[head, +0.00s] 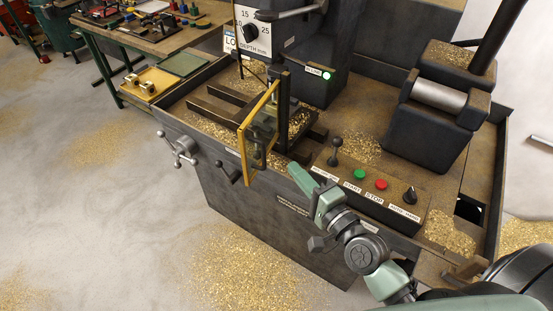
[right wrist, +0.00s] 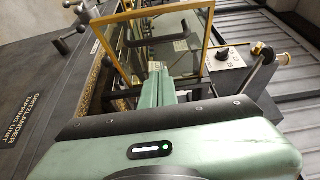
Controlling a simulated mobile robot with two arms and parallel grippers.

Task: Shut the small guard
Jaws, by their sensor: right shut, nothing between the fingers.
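The small guard (head: 244,151) is a clear panel in a yellow frame, upright beside a dark post (head: 284,100) on the drilling machine. It stands at an angle, reaching out over the machine's front edge. In the right wrist view, the guard's frame (right wrist: 206,45) fills the upper middle, with a dark handle on the panel. My right gripper (head: 294,168) is shut and empty, just right of the guard. Its green fingers (right wrist: 154,86) point at the panel in the right wrist view; I cannot tell if they touch it. My left gripper is not in view.
Crank handles (head: 178,149) stick out of the machine's front. Brass chips cover the bed. The floor at left is open.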

